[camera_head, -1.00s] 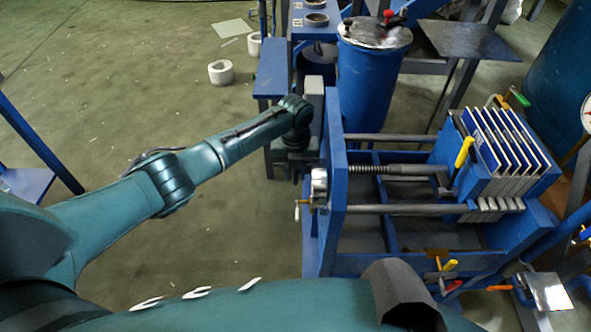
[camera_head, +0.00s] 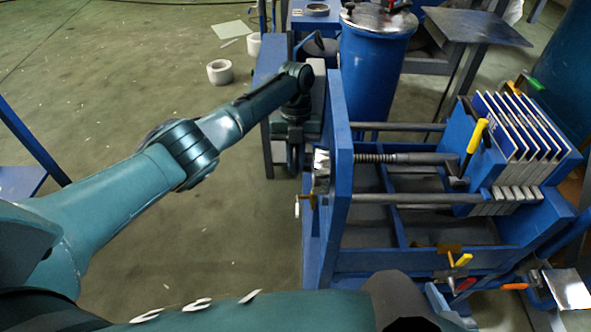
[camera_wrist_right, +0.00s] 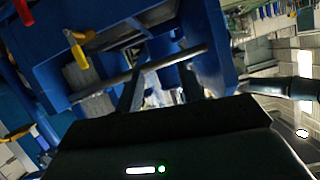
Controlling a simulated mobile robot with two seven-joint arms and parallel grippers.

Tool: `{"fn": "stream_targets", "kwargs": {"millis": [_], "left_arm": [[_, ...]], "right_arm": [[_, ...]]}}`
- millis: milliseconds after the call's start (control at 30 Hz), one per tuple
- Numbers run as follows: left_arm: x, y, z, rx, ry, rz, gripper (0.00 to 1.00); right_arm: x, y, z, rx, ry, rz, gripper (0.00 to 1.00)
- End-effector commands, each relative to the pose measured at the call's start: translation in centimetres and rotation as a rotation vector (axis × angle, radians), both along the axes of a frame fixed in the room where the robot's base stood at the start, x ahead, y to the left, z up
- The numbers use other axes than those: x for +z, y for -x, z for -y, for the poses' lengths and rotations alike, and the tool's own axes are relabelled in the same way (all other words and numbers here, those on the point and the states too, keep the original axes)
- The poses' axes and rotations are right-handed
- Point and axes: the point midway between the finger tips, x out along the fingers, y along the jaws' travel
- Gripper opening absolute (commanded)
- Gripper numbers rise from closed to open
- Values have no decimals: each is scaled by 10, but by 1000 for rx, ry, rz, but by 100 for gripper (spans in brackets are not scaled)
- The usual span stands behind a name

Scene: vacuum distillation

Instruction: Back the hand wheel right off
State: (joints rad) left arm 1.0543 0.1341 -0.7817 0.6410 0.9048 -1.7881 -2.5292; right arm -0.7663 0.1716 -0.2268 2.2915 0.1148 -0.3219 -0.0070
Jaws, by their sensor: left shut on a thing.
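The hand wheel (camera_head: 321,162) is a small silver piece with a brass-coloured crank handle, on the left face of the blue press's upright end plate (camera_head: 343,180). A threaded screw (camera_head: 376,158) runs from that plate to the right, towards the plate stack. My left gripper (camera_head: 294,158) reaches down beside the wheel from above and is shut on it; its fingertips are small and dark, so the exact grip is unclear. My right gripper (camera_wrist_right: 160,88) shows in the right wrist view with two dark fingers apart and nothing clearly between them. Its fingers are out of the head view.
A stack of plates (camera_head: 515,125) stands at the press's right end, with a yellow-handled tool (camera_head: 477,136) in front. A blue drum (camera_head: 372,75) stands behind. Hand tools (camera_head: 455,262) lie along the near rail.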

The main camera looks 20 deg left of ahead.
Motion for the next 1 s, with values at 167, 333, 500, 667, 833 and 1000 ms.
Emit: {"fn": "stream_targets", "kwargs": {"millis": [167,333,500,667,833,1000], "left_arm": [[-1,-1,-1,1,10,-37,0],[2,-1,-1,0,12,-43,0],[2,-1,-1,0,13,-42,0],[2,-1,-1,-1,14,-43,26],[1,0,0,-1,14,-44,35],[1,0,0,-1,14,-45,35]], "right_arm": [[0,3,6,-11,8,45,38],[4,3,6,-12,9,53,38],[4,3,6,-12,9,52,38],[4,3,6,-11,10,51,38],[4,3,6,-11,10,51,38],[4,3,6,-11,10,51,38]]}}
